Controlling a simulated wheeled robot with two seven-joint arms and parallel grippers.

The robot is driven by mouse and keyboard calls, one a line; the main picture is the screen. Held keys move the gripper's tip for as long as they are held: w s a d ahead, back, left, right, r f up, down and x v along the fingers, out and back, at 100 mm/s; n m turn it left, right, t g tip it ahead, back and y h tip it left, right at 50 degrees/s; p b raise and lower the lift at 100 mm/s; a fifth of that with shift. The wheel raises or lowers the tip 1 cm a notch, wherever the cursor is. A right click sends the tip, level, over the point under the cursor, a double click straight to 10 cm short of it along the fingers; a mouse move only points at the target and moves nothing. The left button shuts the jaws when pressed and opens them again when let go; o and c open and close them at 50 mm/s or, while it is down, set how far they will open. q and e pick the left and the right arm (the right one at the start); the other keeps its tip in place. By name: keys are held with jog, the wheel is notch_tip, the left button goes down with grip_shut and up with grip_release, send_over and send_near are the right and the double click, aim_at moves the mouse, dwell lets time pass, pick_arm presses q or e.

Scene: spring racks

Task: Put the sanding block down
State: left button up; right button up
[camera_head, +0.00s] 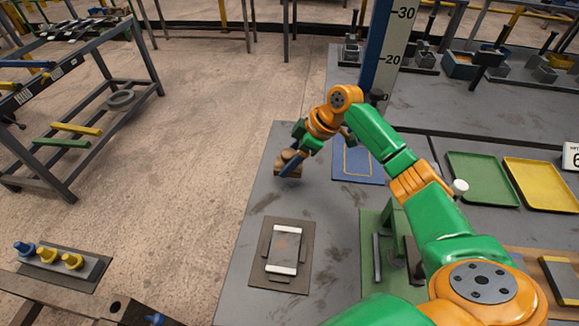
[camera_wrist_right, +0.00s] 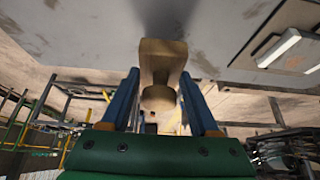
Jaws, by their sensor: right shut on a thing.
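The sanding block (camera_head: 287,157) is a brown block with a rounded knob. It also shows in the wrist view (camera_wrist_right: 163,55), between the two blue fingers. My right gripper (camera_head: 291,164) is shut on it, near the left edge of the grey table (camera_head: 262,205). The fingers partly cover the block in the head view. In the wrist view the grey table top lies beyond the block with a dark shadow; I cannot tell how large the gap is. My left gripper is not in view.
A blue mat with a yellow outline (camera_head: 372,171) lies right of the gripper. A dark board with a white-ended clamped plate (camera_head: 284,250) lies nearer. Green (camera_head: 480,178) and yellow (camera_head: 541,185) trays are at right. A post with a scale (camera_head: 385,50) stands behind. Table between gripper and board is bare.

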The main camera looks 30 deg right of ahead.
jog(key=shift+w+d+f+p, duration=0.1)
jog(key=shift+f+p, duration=0.25)
jog(key=shift+f, duration=1.5)
jog(key=o, duration=1.2)
jog(key=shift+r, duration=0.25)
jog(key=v, duration=1.2)
jog(key=shift+f, duration=0.1)
